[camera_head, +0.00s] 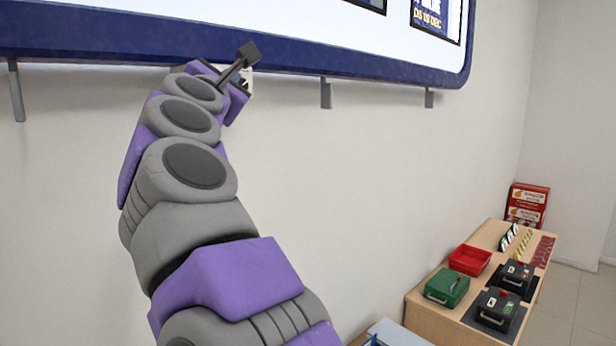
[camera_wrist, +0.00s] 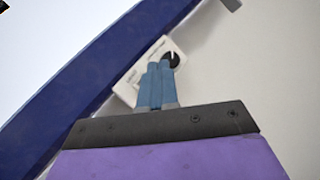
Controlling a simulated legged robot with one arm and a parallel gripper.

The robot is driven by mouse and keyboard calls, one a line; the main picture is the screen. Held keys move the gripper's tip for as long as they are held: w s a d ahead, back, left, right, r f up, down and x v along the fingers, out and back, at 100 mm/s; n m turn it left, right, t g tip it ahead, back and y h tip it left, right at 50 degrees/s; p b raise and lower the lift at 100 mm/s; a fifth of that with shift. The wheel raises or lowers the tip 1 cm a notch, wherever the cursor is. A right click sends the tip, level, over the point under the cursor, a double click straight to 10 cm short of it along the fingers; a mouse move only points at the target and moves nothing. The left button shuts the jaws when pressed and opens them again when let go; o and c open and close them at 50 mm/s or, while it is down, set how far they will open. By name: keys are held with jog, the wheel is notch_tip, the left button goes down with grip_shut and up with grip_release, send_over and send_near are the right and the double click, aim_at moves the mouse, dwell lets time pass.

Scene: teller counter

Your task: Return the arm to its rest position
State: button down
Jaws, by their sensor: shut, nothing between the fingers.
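My arm is raised in front of the wall in the head view, with my gripper (camera_head: 241,84) high up just under the lower edge of the blue-framed sign board (camera_head: 300,83). In the wrist view my gripper (camera_wrist: 158,68) shows its two blue fingers pressed together, with nothing between them. Beyond the fingertips is a white plate with a round black knob (camera_wrist: 172,59), partly covered by the fingers. I cannot tell whether the fingertips touch it.
A wooden counter (camera_head: 425,306) stands at the lower right. It holds a red tray (camera_head: 469,260), a green box (camera_head: 447,287), two dark boxes (camera_head: 496,308) (camera_head: 517,275) and a red sign (camera_head: 527,205) at the far end. Brackets (camera_head: 326,95) hang below the board.

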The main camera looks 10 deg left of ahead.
jog(key=s+d+f+m+g+y+b, duration=0.2)
jog(key=s+d+f+m+g+b, duration=0.15)
jog(key=f+m, duration=0.95)
jog(key=s+d+f+m+g+y+b, duration=0.4)
jog(key=f+m, duration=0.6)
jog(key=f, duration=0.6)
jog(key=s+d+f+m+g+y+b, duration=0.15)
jog(key=s+f+m+g+b, duration=0.35)
jog(key=f+m, duration=0.8)
jog(key=s+d+f+n+g+h, duration=0.25)
jog(key=d+f, duration=0.25)
jog(key=f, duration=0.3)
jog(key=s+d+f+n+g+h, duration=0.1)
jog(key=s+d+f+n, duration=0.2)
jog(key=f, duration=0.4)
jog(key=s+d+f+g+h+b, duration=0.2)
jog(key=s+d+f+g, duration=0.1)
jog(key=s+d+f, duration=0.5)
jog(key=s+d+f+n+g+h+b, duration=0.1)
jog(key=s+d+f+g+h+b, duration=0.1)
jog(key=s+d+f, duration=0.7)
jog(key=s+d+g+h, duration=0.1)
jog(key=s+g, duration=0.1)
jog(key=s, duration=0.3)
jog(key=shift+d+f, duration=0.15)
jog(key=shift+n, duration=0.25)
